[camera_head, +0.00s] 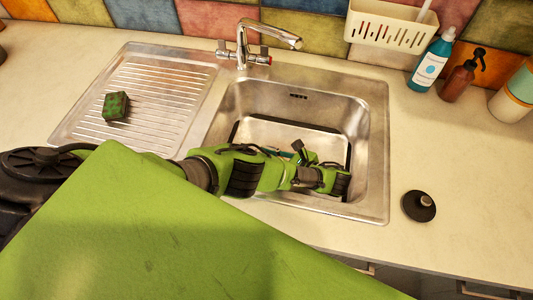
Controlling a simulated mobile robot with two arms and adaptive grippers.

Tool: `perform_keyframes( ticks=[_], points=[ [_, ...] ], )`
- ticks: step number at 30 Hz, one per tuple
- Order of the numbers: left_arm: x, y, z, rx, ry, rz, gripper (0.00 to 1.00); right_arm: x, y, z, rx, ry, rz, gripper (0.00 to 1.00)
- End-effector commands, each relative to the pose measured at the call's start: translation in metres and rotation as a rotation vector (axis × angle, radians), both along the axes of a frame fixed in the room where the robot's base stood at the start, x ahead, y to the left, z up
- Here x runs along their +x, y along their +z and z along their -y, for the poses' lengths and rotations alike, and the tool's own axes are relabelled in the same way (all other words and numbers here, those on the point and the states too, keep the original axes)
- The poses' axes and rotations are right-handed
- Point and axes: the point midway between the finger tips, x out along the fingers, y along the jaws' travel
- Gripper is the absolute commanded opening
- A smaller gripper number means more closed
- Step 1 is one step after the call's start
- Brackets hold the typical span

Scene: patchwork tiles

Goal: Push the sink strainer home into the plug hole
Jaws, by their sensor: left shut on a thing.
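The steel sink basin (375,150) is in the middle of the head view. My left gripper (318,178) is low inside the basin, at its front right part. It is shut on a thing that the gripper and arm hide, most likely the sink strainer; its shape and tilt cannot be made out. The plug hole is hidden too, so I cannot tell whether the held thing touches it. My right gripper is not in view.
A black round piece with a knob (419,206) lies on the counter right of the sink. A green sponge (116,106) lies on the ribbed drainboard (165,85). The tap (243,45) stands behind the basin. Bottles (432,62) and a white rack (388,27) are at the back right.

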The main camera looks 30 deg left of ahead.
Motion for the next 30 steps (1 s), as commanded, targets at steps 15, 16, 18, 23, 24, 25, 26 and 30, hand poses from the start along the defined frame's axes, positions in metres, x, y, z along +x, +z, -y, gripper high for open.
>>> perform_keyframes(
  ticks=[15,16,18,23,24,25,26,30],
  points=[
    [0.0,0.004,0.0,-0.001,0.0,0.0,0.34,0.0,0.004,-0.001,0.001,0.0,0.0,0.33],
    [0.0,0.007,0.0,-0.001,-0.001,0.0,0.34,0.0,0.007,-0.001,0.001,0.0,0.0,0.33],
    [0.001,0.015,0.0,-0.001,-0.001,0.001,0.34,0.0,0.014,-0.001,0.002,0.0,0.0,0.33],
    [0.001,0.027,-0.001,0.001,-0.003,0.001,0.34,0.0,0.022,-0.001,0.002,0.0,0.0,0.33],
    [0.002,0.024,0.0,0.0,-0.005,0.003,0.34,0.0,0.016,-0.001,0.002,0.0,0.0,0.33],
    [0.002,0.036,0.0,0.0,-0.004,0.003,0.34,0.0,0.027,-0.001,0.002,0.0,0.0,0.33],
    [0.002,0.046,0.0,-0.001,-0.002,0.002,0.34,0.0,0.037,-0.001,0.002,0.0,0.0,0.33],
    [0.0,0.069,0.0,-0.002,-0.001,0.0,0.34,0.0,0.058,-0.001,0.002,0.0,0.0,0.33]
  ],
)
